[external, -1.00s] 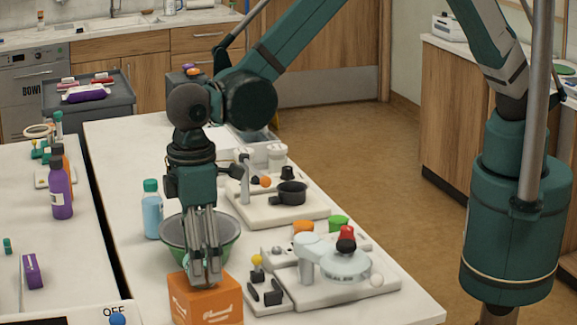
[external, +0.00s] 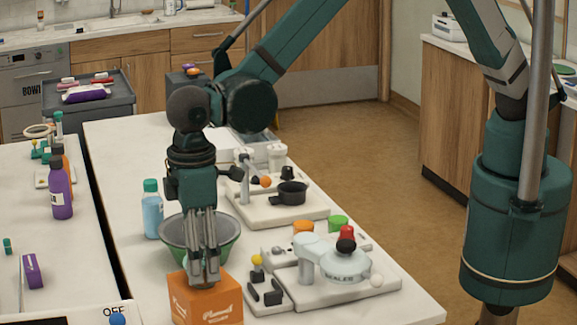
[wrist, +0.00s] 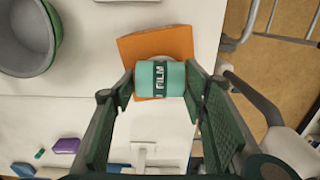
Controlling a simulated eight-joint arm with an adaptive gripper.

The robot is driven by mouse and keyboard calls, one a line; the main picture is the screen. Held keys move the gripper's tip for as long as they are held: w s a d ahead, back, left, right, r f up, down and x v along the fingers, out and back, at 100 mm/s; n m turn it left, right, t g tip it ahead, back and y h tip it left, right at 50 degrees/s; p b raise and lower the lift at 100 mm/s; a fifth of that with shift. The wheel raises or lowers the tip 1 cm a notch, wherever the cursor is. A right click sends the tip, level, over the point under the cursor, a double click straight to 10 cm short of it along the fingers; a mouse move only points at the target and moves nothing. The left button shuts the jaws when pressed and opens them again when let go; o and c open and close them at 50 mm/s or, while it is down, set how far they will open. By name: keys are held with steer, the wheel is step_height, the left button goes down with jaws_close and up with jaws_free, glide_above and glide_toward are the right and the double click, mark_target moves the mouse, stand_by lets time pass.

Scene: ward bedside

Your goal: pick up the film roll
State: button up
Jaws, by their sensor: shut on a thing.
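The film roll (wrist: 160,78) is a teal cylinder with a dark band reading "FILM", seen in the wrist view between my fingers. My gripper (wrist: 160,85) is shut on it, one finger pad at each side. The orange box also shows behind the roll in the wrist view (wrist: 140,45). I cannot tell whether the roll touches the box.
A green bowl (external: 228,262) stands just behind the box, with a blue bottle (external: 152,215) to its left. A purple bottle (external: 60,190) stands on the left counter.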

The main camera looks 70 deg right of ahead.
steer(key=shift+r, duration=0.1)
steer(key=shift+r+b, duration=0.4)
steer(key=shift+r, duration=4.5)
steer(key=shift+s+f+b, duration=0.1)
steer(key=shift+b, duration=0.3)
steer(key=shift+s+d+t+y+b, duration=0.25)
steer(key=shift+t+y+b, duration=0.35)
steer(key=shift+b, duration=0.15)
steer(key=shift+s+d+t+y+b, duration=0.1)
steer(key=shift+d+t+y+b, duration=0.1)
steer(key=shift+t+y+b, duration=0.35)
steer(key=shift+r, duration=0.2)
steer(key=shift+f, duration=3.15)
steer(key=shift+f, duration=0.1)
